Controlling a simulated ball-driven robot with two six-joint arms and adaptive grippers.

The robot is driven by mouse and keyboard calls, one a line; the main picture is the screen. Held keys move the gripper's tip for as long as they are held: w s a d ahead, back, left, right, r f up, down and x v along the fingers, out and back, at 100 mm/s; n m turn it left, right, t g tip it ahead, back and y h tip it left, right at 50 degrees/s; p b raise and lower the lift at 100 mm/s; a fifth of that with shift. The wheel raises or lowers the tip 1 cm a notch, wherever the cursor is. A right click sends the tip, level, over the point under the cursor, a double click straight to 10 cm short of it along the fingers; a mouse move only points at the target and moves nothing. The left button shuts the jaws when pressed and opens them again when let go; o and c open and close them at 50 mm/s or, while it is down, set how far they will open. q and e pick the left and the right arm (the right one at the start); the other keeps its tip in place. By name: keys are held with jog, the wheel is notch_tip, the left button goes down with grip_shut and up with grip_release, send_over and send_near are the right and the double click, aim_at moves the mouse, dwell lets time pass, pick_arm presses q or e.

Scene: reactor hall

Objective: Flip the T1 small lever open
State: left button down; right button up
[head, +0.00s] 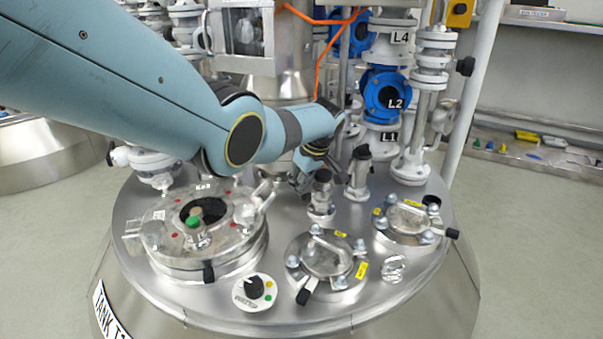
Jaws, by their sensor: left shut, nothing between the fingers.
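The steel top of tank T1 (215,310) fills the lower middle; its label "TANK T1" (108,315) is partly cut off. My left arm reaches in from the upper left over it. My left gripper (304,186) is shut and empty, close beside a short upright fitting with a dark cap (321,192); I cannot tell whether they touch. A second upright fitting with a dark top (360,170) stands just right of it. Black-tipped levers show on the front round lid (326,258) and the right small lid (408,220). I cannot tell which part is the small lever. My right gripper is out of view.
A large hatch (205,235) with a dark opening lies on the left of the tank top. A black knob on a round plate (254,291) is at the front. Blue valves (386,95) and pipes rise behind. A shelf (540,150) stands back right.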

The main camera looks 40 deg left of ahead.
pick_arm(q)
jog(key=shift+s+d, duration=0.1)
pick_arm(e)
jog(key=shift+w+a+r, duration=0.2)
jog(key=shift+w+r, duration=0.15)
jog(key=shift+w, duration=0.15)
pick_arm(q)
jog(key=shift+r, duration=0.15)
jog(key=v, duration=1.1)
jog(key=shift+d+r, duration=0.15)
jog(key=shift+r, duration=0.2)
